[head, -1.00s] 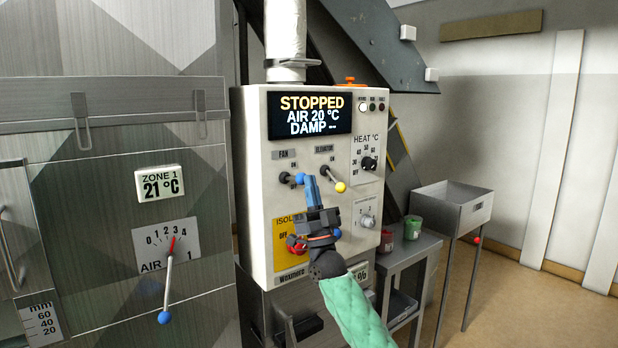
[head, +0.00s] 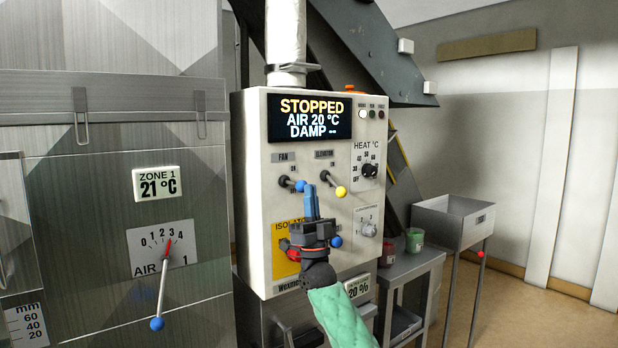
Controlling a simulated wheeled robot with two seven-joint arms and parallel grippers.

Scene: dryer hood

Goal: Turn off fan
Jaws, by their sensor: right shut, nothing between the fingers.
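The fan switch (head: 292,184) is a short dark lever with a blue ball tip, under the FAN label on the white control box (head: 256,190). Its lever points right and slightly down, with an ON mark above it. My right gripper (head: 311,188) is in front of the box, shut and empty, with its blue fingertips just right of and below the blue ball. I cannot tell whether they touch. The display (head: 310,117) reads STOPPED, AIR 20 °C, DAMP. My left gripper is not in view.
The elevator lever (head: 333,184) with a yellow ball is close on the right. A heat dial (head: 370,170) is further right. My gripper partly hides the yellow isolator plate (head: 284,262). A metal cabinet with an air lever (head: 163,285) stands left; a small table with cups (head: 414,240) is right.

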